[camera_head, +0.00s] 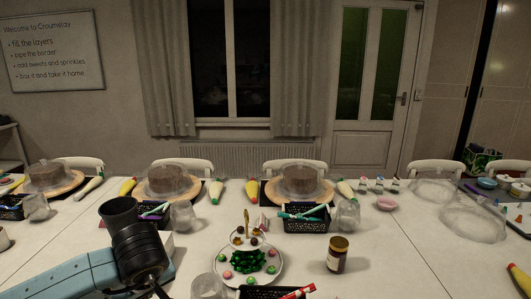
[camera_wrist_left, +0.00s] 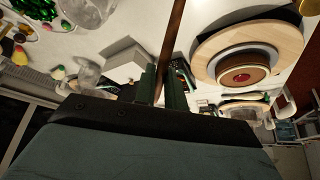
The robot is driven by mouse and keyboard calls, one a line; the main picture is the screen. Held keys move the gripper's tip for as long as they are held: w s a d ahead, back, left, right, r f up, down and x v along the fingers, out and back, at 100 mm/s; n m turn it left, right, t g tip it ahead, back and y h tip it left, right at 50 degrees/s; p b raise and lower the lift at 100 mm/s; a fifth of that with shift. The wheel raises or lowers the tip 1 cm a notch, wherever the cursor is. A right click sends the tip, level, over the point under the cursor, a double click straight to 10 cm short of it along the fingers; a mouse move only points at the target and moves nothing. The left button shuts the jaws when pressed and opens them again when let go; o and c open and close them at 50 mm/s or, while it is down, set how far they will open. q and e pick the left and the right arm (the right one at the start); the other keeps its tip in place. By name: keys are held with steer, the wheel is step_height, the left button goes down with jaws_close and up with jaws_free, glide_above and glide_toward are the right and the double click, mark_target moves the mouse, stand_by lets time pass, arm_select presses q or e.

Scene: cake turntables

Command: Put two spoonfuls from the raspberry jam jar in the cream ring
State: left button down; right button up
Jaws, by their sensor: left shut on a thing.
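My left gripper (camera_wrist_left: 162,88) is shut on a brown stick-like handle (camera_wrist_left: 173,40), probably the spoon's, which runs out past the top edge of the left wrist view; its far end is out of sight. To the right in that view, a round cake (camera_wrist_left: 243,75) with a dark red-brown middle inside a pale ring sits on a wooden turntable (camera_wrist_left: 281,31), apart from the gripper. In the head view a dark jar (camera_head: 336,260) with a gold-coloured top and pale label stands right of centre; its label is unreadable. My right gripper is out of view.
A tiered sweet stand (camera_head: 248,273) stands at front centre. Black baskets (camera_head: 305,224) and clear glasses (camera_head: 348,216) stand behind it. Domed cakes (camera_head: 168,183) line the far side. The table right of the jar is mostly clear.

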arm_select(q)
steer(key=s+d+m+h, duration=0.1)
steer(key=m, duration=0.1)
steer(key=d+m+t, duration=0.1)
steer(key=m, duration=0.1)
steer(key=s+d+m+h+b, duration=0.1)
steer(key=m, duration=0.1)
steer(key=shift+s+f+h, duration=0.15)
steer(key=shift+s+h, duration=0.15)
steer(key=shift+n+t+y, duration=0.6)
steer(key=shift+t+y, duration=0.1)
steer(key=shift+t, duration=0.2)
steer(key=s+d+p, duration=0.1)
steer(key=s, duration=0.1)
steer(key=s+d+f+p, duration=0.1)
steer(key=s+p, duration=0.1)
steer(key=s+d+f+p, duration=0.1)
steer(key=s+d+p, duration=0.1)
steer(key=shift+s+f, duration=0.25)
steer(key=shift+s, duration=0.05)
steer(key=s+a+r+n+g+y+p, duration=0.3)
steer(key=s+a+n+y+p, duration=0.5)
steer(key=s+a+n+p, duration=0.4)
step_height(320, 180, down, 8)
steer(key=m, duration=0.1)
steer(key=shift+w+d+f+m+p, duration=0.2)
steer(key=shift+w+d+m+p, duration=0.1)
steer(key=shift+w+d+m, duration=0.15)
